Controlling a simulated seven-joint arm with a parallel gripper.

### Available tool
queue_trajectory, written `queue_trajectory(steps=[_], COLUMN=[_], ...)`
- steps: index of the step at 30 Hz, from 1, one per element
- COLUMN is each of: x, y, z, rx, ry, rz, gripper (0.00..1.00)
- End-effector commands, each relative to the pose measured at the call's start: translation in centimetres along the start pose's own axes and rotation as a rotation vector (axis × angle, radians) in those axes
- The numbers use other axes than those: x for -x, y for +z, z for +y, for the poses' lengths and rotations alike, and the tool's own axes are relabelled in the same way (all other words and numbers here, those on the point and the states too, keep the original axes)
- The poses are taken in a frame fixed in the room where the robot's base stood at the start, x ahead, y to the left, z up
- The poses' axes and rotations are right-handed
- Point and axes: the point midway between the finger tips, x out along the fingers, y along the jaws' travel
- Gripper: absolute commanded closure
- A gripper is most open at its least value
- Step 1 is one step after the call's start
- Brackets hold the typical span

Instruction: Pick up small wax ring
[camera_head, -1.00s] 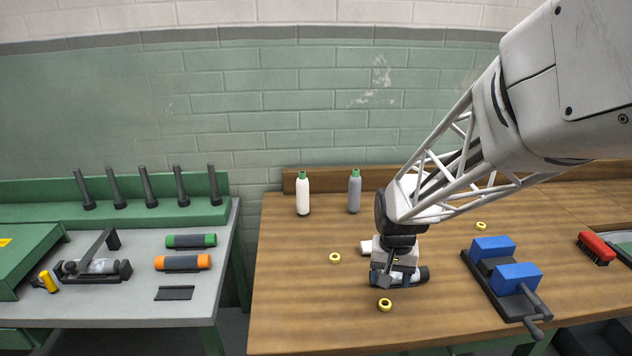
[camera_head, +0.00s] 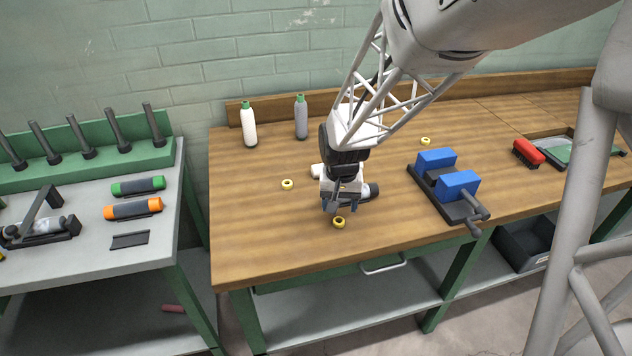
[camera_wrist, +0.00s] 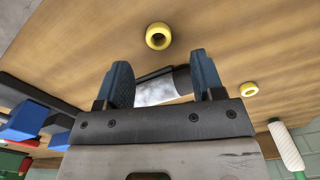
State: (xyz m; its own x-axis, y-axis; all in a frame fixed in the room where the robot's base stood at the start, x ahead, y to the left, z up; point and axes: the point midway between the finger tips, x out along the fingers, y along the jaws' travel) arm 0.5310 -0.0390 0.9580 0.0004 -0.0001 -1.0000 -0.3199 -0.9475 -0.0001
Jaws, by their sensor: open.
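Three small yellow rings, apparently wax, lie on the wooden bench. The front ring (camera_head: 339,222) is just in front of my gripper (camera_head: 335,207). It also shows in the wrist view (camera_wrist: 158,36), beyond the fingertips and roughly centred between them. The left ring (camera_head: 288,184) also shows in the wrist view (camera_wrist: 248,89), right of the fingers. The third ring (camera_head: 426,141) lies farther back, behind the vise. My gripper is open and points down, with no ring between its blue-grey fingers (camera_wrist: 162,75). A pale roll with a dark end (camera_wrist: 157,88) shows between the fingers; I cannot tell its height relative to them.
The dark end of a lying object (camera_head: 370,191) is close right of my gripper. A blue-jawed vise (camera_head: 448,186) stands farther right, then a red brush (camera_head: 528,152). A white bottle (camera_head: 248,125) and a grey bottle (camera_head: 301,118) stand at the back. The bench's front left is clear.

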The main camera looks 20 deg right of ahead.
Motion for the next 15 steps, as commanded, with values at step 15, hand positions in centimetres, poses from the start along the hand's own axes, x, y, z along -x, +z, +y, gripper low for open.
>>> queue_trajectory(steps=[15], x=[-1.3], y=[0.0], z=[0.1], rx=[0.000], ry=[0.001], rz=[-0.003], gripper=[0.38])
